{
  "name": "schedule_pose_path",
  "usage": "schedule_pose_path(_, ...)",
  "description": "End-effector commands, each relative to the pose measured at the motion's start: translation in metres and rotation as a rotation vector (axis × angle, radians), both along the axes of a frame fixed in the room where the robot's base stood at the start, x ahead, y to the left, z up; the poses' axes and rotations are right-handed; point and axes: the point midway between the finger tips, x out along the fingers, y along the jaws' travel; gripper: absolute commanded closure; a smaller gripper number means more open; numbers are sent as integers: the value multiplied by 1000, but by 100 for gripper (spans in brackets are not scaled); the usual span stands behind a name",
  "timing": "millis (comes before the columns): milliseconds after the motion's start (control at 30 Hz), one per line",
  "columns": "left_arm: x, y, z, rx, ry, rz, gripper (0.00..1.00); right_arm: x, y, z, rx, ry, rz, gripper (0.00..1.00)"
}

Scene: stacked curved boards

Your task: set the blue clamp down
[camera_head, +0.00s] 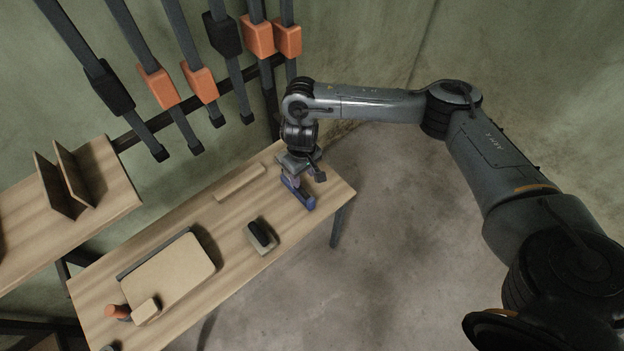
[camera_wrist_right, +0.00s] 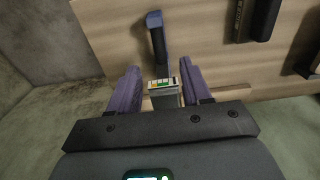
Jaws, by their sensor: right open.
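The blue clamp (camera_head: 299,194) lies at the right end of the wooden workbench (camera_head: 285,222), with my right gripper (camera_head: 302,178) just above it. In the right wrist view my right gripper (camera_wrist_right: 158,88) is open, with its two purple-looking fingers spread apart. The clamp's blue end (camera_wrist_right: 154,19) and dark bar point away from the gripper, and a small block with a coloured label shows between the fingers. The clamp appears to rest on the bench top; my gripper partly hides it in the head view. My left gripper is not in view.
On the bench are a dark-topped block (camera_head: 262,236), a thin wooden strip (camera_head: 240,182) and a pale board (camera_head: 168,273) with an orange-handled tool (camera_head: 118,312) near it. Large orange and black clamps (camera_head: 157,87) hang on the wall behind. The bench's right edge is close to the blue clamp.

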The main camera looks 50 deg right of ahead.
Motion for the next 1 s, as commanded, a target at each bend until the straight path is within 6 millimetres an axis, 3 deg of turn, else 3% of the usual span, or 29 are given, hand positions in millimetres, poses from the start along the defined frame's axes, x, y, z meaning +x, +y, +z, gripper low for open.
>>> schedule_pose_path(167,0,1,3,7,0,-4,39,-3,49,-16,55,-56,157,52)
schedule_pose_path(267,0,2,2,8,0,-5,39,-8,106,-33,123,-142,324,52)
schedule_pose_path(367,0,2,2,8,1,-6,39,-19,177,-41,209,-271,494,52)
schedule_pose_path(400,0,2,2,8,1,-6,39,-25,206,-40,241,-334,550,52)
schedule_pose_path(500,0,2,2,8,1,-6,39,-38,265,-27,300,-495,642,52)
schedule_pose_path(600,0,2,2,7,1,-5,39,-50,299,-6,318,-633,661,52)
schedule_pose_path(700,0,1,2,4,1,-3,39,-58,307,14,290,-726,619,52)
schedule_pose_path(767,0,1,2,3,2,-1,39,-64,298,23,255,-750,576,52)
schedule_pose_path(867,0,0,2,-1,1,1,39,-78,268,29,180,-737,491,52)
schedule_pose_path(1000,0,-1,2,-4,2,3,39,-111,208,22,76,-625,385,52)
